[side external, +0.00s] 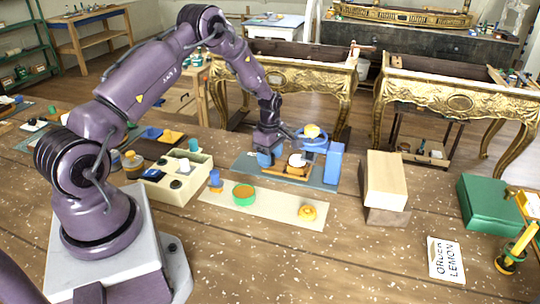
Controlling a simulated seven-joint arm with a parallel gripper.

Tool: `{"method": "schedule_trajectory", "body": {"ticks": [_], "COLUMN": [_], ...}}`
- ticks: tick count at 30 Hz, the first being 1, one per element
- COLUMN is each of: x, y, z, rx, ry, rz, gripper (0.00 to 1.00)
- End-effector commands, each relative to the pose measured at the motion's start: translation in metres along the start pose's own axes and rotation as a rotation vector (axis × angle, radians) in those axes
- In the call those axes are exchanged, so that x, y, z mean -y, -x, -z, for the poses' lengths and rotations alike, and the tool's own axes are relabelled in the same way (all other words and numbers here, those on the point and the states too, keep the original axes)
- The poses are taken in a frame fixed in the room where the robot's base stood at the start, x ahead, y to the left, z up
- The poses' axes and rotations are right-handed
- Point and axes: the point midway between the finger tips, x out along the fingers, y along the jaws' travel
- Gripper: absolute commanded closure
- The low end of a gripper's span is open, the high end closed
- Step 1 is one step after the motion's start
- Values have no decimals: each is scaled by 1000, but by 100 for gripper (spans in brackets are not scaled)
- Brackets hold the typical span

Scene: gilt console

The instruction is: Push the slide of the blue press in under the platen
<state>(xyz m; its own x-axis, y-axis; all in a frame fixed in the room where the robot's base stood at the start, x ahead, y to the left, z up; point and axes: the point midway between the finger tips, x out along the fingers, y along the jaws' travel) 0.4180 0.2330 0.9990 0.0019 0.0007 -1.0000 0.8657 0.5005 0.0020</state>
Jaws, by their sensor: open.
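The blue press (334,164) stands on a blue-grey mat (245,163) near the middle of the bench. It has a tall block at its right and a blue ring-like part with a yellow piece on top. The orange-brown slide (287,173) lies low at its left front, with a round white piece (297,160) on it. The slide reaches out to the left of the raised blue part. The platen's underside is hidden. My gripper (268,160) points down at the slide's left end, close beside it. It is open, with no object visible in it; I cannot tell whether it touches the slide.
A cream tray (168,190) of small parts stands at left. Wooden blocks (386,180) and a green box (488,206) stand right. The front bench is largely clear.

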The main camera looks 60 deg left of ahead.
Motion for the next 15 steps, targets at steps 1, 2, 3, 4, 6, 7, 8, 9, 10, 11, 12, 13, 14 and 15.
{"method": "schedule_trajectory", "body": {"ticks": [1, 2, 3, 4, 6, 7, 8, 9, 10, 11, 12, 13, 14, 15], "x": [0, 0, 0, 0, 0, 0, 0, 0, 0, 0, -2, -3, -4, -6], "y": [0, 0, 0, 0, 0, 0, 0, 0, 0, 0, 0, 0, 0, 0], "z": [0, 0, 0, 0, 0, 0, 0, 0, 0, -1, -5, -9, -14, -21], "rx": [0, 0, 0, 0, 0, 0, 0, 0, 0, 0, -1, -1, -1, -1], "ry": [0, 0, 0, 0, 0, 0, 0, 0, 0, -1, -2, -4, -4, -4], "rz": [0, 0, 0, 0, 0, 0, 0, 0, 0, 0, 0, -1, -1, 0], "gripper": [55, 61, 71, 78, 94, 100, 100, 100, 100, 100, 100, 100, 100, 100]}}
